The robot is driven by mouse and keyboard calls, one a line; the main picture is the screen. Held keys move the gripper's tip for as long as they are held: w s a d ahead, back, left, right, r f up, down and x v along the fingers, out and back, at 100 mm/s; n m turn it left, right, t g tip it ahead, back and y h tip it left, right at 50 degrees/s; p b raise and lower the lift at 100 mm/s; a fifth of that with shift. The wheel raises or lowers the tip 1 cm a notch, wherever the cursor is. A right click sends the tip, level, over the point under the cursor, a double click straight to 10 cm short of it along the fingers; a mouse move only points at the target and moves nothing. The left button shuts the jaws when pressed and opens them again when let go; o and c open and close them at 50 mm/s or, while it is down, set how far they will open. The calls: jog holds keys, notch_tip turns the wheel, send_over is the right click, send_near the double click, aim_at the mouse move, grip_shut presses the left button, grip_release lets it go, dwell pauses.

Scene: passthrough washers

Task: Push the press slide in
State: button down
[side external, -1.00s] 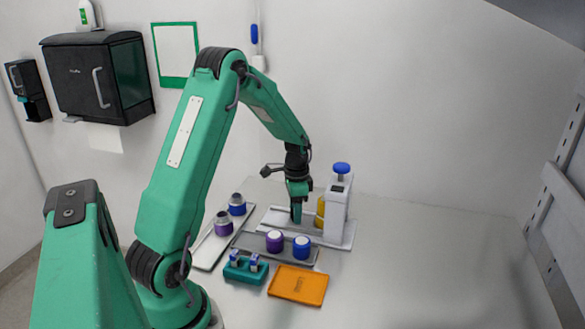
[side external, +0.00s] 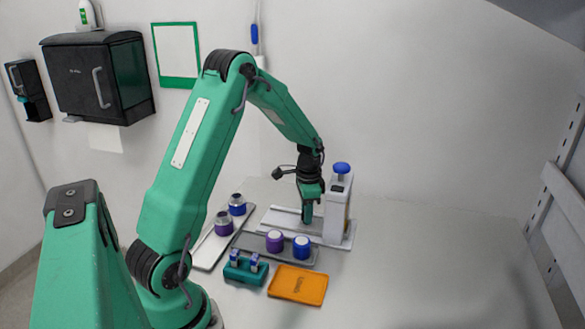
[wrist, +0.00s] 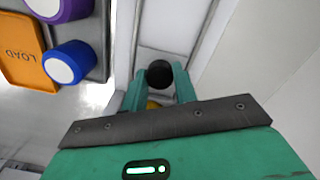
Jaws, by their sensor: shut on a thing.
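The press (side external: 338,208) is a white upright column with a blue top knob, standing on a pale base. Its slide runs along pale rails (wrist: 152,30) on that base, left of the column. My gripper (side external: 306,221) points down over the rails, just left of the column. In the wrist view, a round black knob (wrist: 159,73), seemingly the slide's handle, sits between my fingertips, and the fingers are shut on it. The slide's inner end is hidden.
A grey tray with a purple cup (side external: 275,241) and a blue cup (side external: 302,247) lies in front. An orange tray (side external: 298,285) and a green holder (side external: 245,268) are nearer. A pale tray with two capped jars (side external: 223,223) is left. The table's right side is clear.

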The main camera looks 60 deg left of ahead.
jog(key=shift+w+d, duration=0.15)
jog(key=shift+w, duration=0.1)
jog(key=c, duration=1.1)
grip_release()
jog(key=shift+r, duration=0.2)
jog(key=shift+r, duration=3.8)
jog(key=s+d+r+n+t, duration=0.2)
jog(key=s+d+r, duration=0.4)
jog(key=d+r, duration=0.45)
jog(key=s+d+r+n+t, duration=0.1)
jog(key=s+d+r+t, duration=0.2)
jog(key=s+d, duration=0.6)
jog(key=shift+s+n+t, duration=0.3)
jog(key=shift+s+t, duration=0.2)
jog(key=shift+s, duration=1.2)
